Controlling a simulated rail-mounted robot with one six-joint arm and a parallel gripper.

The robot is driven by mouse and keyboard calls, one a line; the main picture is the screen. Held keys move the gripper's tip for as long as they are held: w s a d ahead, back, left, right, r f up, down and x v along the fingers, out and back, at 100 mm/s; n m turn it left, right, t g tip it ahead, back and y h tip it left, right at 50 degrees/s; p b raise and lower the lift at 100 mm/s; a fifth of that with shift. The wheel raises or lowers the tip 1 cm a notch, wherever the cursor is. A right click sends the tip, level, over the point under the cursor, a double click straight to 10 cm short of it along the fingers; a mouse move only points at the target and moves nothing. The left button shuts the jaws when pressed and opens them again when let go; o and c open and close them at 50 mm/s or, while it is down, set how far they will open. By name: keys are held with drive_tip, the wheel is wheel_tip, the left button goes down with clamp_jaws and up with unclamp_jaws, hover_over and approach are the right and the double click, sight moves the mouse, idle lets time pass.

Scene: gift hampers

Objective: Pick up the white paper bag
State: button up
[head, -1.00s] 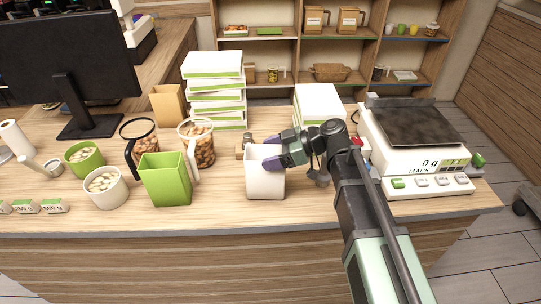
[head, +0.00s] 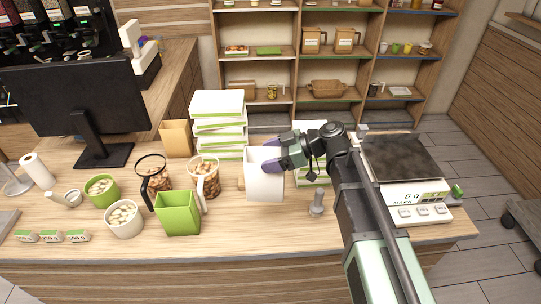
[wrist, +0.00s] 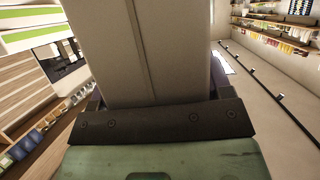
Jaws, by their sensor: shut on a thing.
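The white paper bag (head: 265,180) is upright near the middle of the counter in the head view. My gripper (head: 272,165) is shut on its upper right side, with the fingers at the rim. In the wrist view the bag's pale wall (wrist: 140,50) fills the middle, right in front of my gripper. The bag appears raised a little above the counter, though its base is hard to judge.
A green bag (head: 178,212), a brown bag (head: 176,138) and nut-filled jugs (head: 205,178) stand to the left. White-and-green boxes (head: 218,125) are stacked behind. A scale (head: 400,165) stands at right. A small grey metal post (head: 317,204) stands near my arm.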

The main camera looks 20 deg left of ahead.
drive_tip(key=shift+r+p, duration=1.5)
drive_tip(key=shift+r, duration=0.6)
